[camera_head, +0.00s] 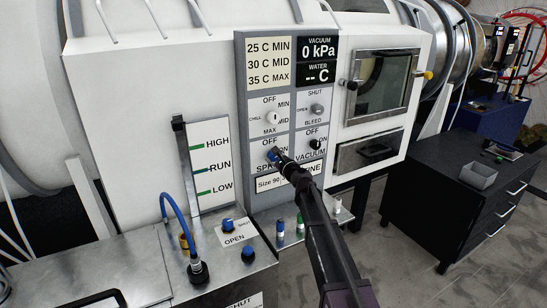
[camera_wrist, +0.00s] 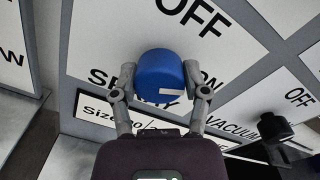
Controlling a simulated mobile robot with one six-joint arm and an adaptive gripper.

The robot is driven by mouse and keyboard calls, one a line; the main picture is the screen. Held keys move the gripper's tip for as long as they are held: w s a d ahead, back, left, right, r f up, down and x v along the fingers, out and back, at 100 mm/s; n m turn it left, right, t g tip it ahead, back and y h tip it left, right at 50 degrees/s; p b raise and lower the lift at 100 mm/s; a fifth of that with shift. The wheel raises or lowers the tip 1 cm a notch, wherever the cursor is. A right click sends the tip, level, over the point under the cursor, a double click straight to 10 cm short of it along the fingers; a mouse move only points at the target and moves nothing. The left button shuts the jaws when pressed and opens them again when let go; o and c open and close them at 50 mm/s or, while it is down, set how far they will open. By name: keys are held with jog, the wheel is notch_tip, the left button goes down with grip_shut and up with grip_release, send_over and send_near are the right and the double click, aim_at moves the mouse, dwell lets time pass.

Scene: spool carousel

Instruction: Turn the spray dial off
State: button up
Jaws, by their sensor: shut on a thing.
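The spray dial (camera_wrist: 158,76) is a blue round knob on the control panel, with OFF and ON printed around it and SPRAY below. A short white mark on the dial lies toward the right, on the ON side rather than at OFF. My gripper (camera_head: 276,155) is shut on the dial, with one finger on each side of it in the wrist view. In the head view the dial (camera_head: 272,156) is small and partly covered by my fingers. My gripper hides part of the SPRAY and ON lettering.
A black vacuum knob (camera_head: 315,144) sits close to the right of the dial, also in the wrist view (camera_wrist: 276,127). A white chill knob (camera_head: 272,117) and a grey bleed knob (camera_head: 317,109) are above. Blue valve caps (camera_head: 248,252) stand on the ledge below.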

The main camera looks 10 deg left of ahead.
jog(key=n, duration=1.2)
jog(key=shift+w+a+n+h, duration=0.1)
jog(key=shift+n+h, duration=0.2)
jog(key=shift+n, duration=0.1)
jog(key=o, duration=1.2)
jog(key=shift+c, duration=0.2)
jog(key=shift+m, duration=0.4)
